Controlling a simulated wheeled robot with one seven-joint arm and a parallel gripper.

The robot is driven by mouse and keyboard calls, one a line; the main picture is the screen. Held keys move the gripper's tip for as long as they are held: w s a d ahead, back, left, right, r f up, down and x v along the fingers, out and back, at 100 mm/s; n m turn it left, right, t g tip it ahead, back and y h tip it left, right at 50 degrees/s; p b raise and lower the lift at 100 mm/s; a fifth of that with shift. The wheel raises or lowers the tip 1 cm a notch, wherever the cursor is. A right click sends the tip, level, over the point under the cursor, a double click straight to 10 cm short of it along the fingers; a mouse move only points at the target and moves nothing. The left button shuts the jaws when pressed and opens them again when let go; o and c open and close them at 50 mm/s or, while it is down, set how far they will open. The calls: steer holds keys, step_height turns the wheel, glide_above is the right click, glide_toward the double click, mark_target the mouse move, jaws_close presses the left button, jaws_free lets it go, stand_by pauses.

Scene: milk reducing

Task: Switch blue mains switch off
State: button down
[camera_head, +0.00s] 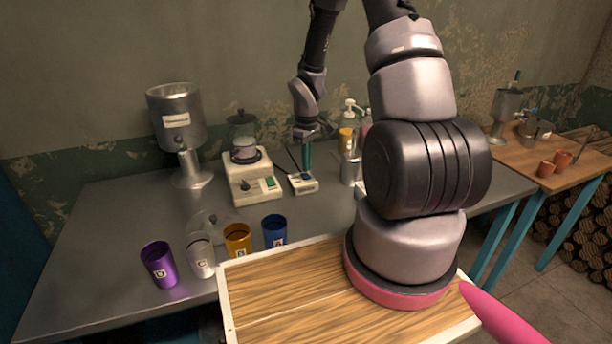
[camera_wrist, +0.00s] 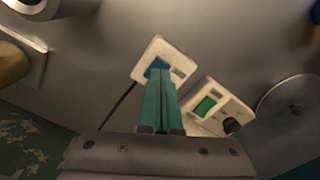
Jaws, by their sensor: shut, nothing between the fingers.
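The blue mains switch (camera_wrist: 157,66) sits on a small cream box (camera_wrist: 150,52) with a dark cord, in the wrist view. The box also shows in the head view (camera_head: 304,188), on the grey table. My gripper (camera_wrist: 160,75) has green fingers, shut together with nothing between them. In the wrist view the fingertips lie over the near part of the blue switch and partly hide it. In the head view my gripper (camera_head: 307,166) points down just above the box. I cannot tell whether the tips touch the switch.
Pump bottles (camera_head: 348,135) and a metal cup (camera_head: 350,170) are on the other side. Coloured cups (camera_head: 273,232) stand in front; the table between is mostly clear.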

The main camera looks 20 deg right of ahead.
steer(key=shift+f, duration=1.15)
stand_by(0.4)
steer(key=shift+r, duration=3.5)
steer(key=shift+r, duration=0.1)
step_height(320, 180, up, 10)
steer(key=m+t, duration=0.2)
glide_above(307, 176)
steer(key=s, duration=0.2)
steer(key=s+a+r+m+t, duration=0.1)
steer(key=s+a+r+m, duration=0.2)
steer(key=r, duration=0.7)
steer(key=s+a+r+m+t+y, duration=0.2)
steer(key=s+a+r+m+t, duration=0.1)
steer(key=s+r, duration=1)
steer(key=s+m+t, duration=0.1)
steer(key=s+m, duration=0.1)
steer(key=s, duration=0.1)
steer(key=shift+s, duration=0.25)
